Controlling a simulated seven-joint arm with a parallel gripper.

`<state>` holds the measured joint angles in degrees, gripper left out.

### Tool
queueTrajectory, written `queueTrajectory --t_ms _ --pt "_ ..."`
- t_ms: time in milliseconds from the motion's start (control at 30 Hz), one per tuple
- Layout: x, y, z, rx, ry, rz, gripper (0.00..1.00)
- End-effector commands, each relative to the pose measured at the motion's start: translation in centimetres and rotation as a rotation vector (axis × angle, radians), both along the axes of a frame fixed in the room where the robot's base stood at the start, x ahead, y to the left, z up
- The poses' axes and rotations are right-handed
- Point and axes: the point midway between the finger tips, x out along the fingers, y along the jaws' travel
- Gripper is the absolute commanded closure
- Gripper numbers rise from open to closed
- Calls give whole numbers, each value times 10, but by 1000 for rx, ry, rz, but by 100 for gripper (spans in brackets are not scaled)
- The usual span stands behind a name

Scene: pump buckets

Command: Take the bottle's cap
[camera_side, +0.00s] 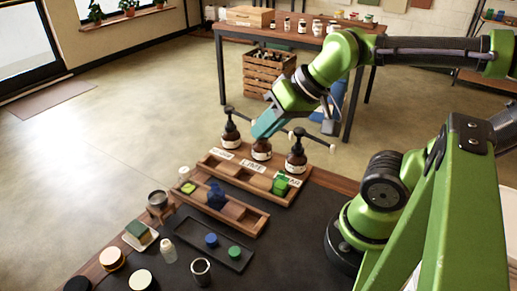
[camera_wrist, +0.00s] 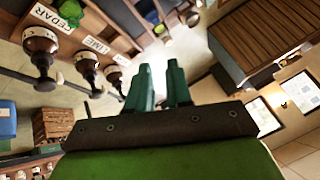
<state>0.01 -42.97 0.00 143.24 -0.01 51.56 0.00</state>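Three brown pump bottles stand in a row behind the wooden rack in the side view: left (camera_side: 230,136), middle (camera_side: 262,149) and right (camera_side: 296,160). The left and right ones show black pump heads with long spouts; the middle one's top is hidden by my gripper. My gripper (camera_side: 268,125) is tilted down at the middle bottle's top. Whether it touches is unclear. In the wrist view its teal fingers (camera_wrist: 160,80) stand apart with nothing visible between them, and the bottles are off to the left. A small clear bottle (camera_side: 168,250) with a pale top stands at the front.
The wooden rack (camera_side: 255,172) has name labels and holds a green item (camera_side: 280,185). A lower rack (camera_side: 246,221) holds a blue item (camera_side: 216,196). A dark tray (camera_side: 190,228) carries small blue and green pieces. Jars and a cup stand along the front edge.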

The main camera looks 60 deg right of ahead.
Motion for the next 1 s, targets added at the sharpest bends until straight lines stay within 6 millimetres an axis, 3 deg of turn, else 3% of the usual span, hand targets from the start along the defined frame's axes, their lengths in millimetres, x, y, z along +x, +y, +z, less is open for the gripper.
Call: queueTrajectory --t_ms 100,367,533,767,1000 --pt "0 0 0 0 0 0 65" --pt "0 1 -1 0 5 5 65" --pt "11 10 -18 1 101 39 65" --pt "38 40 -54 64 448 18 65" --pt "54 74 -86 119 821 -143 65"
